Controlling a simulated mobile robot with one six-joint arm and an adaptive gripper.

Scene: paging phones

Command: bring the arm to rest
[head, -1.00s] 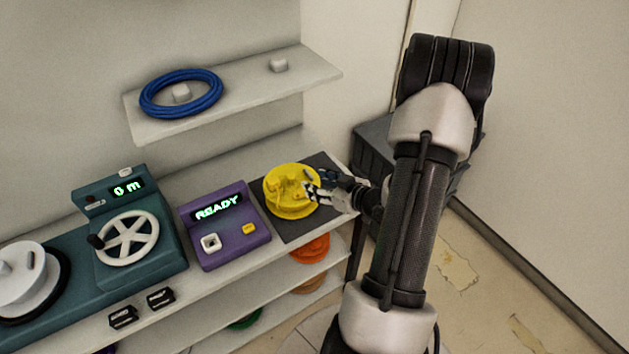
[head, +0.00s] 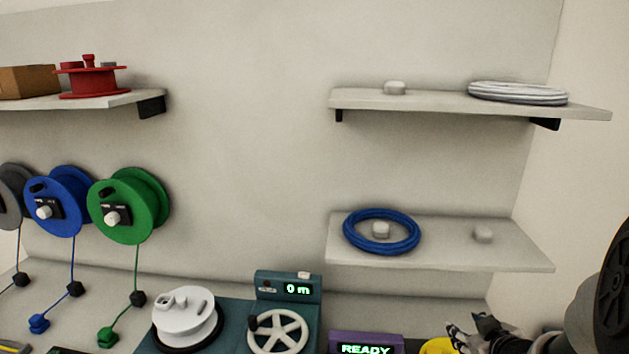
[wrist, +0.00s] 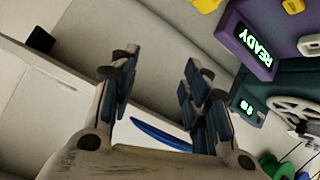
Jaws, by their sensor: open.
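My gripper (head: 468,338) shows at the bottom right of the head view, just right of a yellow spool (head: 437,346) that the frame edge mostly cuts off. In the wrist view my gripper (wrist: 157,68) has its two fingers well apart with nothing between the tips, so it is open and empty. A yellow edge (wrist: 207,4) shows at the top of the wrist view, clear of the fingers. Part of my arm (head: 600,300) shows at the right edge of the head view.
A purple READY box (head: 365,343) and a teal counter unit (head: 289,288) reading 0 m stand left of my gripper. Above are a shelf (head: 460,260) with a blue coil (head: 382,250) and a higher shelf (head: 440,101) with a white coil (head: 518,94).

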